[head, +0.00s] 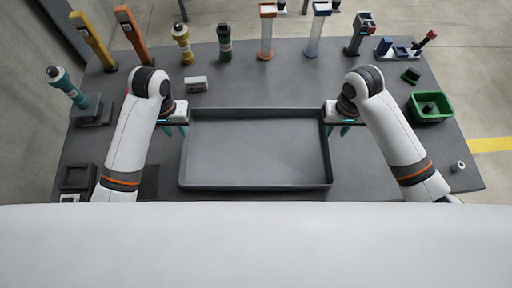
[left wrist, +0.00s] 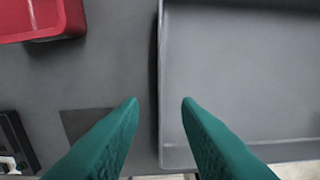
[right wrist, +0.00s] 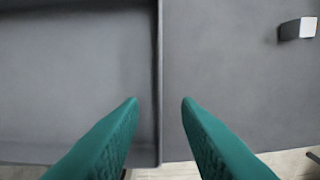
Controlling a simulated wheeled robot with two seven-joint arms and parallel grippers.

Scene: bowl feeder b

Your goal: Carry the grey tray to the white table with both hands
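The grey tray (head: 258,150), shallow and empty, lies flat on a dark grey table (head: 260,92). My left gripper (head: 177,131) is open at its left side. In the left wrist view the green fingertips (left wrist: 160,101) are apart, one each side of the tray's left wall (left wrist: 160,70). My right gripper (head: 339,131) is open at its right side. In the right wrist view its fingertips (right wrist: 160,101) are apart, either side of the tray's right wall (right wrist: 159,70). Whether the fingertips reach below the rims cannot be told. No white table is recognisable.
Several coloured tools and holders stand along the table's back edge. A small grey-white block (head: 196,83) lies behind the tray. A green bin (head: 431,107) and a small metal cylinder (head: 457,167) are at the right. A red bin (left wrist: 40,18) shows in the left wrist view.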

